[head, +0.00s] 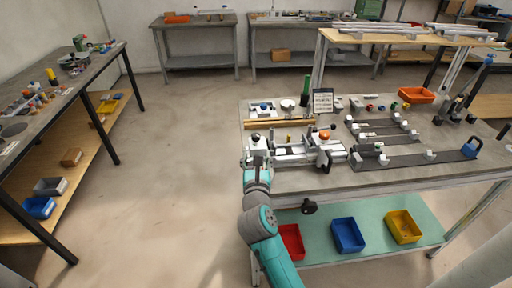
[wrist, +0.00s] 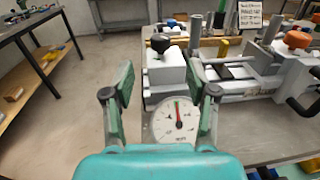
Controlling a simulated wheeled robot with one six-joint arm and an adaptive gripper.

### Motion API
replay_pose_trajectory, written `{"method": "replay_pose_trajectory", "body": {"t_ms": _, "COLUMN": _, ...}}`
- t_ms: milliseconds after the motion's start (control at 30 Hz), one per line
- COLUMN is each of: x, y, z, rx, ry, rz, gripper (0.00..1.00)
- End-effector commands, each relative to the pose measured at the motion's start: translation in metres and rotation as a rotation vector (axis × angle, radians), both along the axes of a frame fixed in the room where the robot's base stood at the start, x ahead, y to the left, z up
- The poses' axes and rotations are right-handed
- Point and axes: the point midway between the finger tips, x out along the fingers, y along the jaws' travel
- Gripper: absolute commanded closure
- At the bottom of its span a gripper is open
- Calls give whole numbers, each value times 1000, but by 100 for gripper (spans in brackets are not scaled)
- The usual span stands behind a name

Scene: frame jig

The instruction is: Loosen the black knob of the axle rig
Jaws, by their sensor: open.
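The grey-white axle rig (head: 290,151) lies along the table's front left part. In the wrist view, a small black knob (wrist: 160,42) sits on top of the rig's light end block (wrist: 165,68). The rig also carries an orange knob (wrist: 297,39) and a black handle at its right. My gripper (wrist: 162,80) is open and empty, with its two fingers spread in front of the end block. The black knob is beyond and above the fingertips, not between them. A round dial with a red needle (wrist: 177,121) shows between the fingers. In the head view my gripper partly covers the rig's left end.
A small sign (head: 323,101) and a brass bar (head: 277,122) are behind the rig. Dark rails with small fittings (head: 425,157) lie to its right. Red, blue and yellow bins (head: 403,227) stand on the shelf below. Floor left of the table is clear.

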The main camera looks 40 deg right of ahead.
Motion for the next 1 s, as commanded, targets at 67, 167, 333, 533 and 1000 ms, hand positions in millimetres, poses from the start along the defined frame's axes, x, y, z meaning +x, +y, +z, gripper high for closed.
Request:
{"method": "replay_pose_trajectory", "body": {"t_ms": 67, "x": -6, "y": 6, "z": 0, "rx": -1, "ry": 1, "rz": 2, "gripper": 42}}
{"method": "replay_pose_trajectory", "body": {"t_ms": 167, "x": -10, "y": 8, "z": 0, "rx": -1, "ry": 0, "rz": 1, "gripper": 42}}
{"method": "replay_pose_trajectory", "body": {"t_ms": 333, "x": -11, "y": 9, "z": 1, "rx": -1, "ry": 0, "rz": 0, "gripper": 42}}
{"method": "replay_pose_trajectory", "body": {"t_ms": 533, "x": -12, "y": 9, "z": 0, "rx": -4, "ry": 2, "rz": -1, "gripper": 43}}
{"method": "replay_pose_trajectory", "body": {"t_ms": 1000, "x": -123, "y": 27, "z": -34, "rx": -617, "ry": 331, "rz": -94, "gripper": 43}}
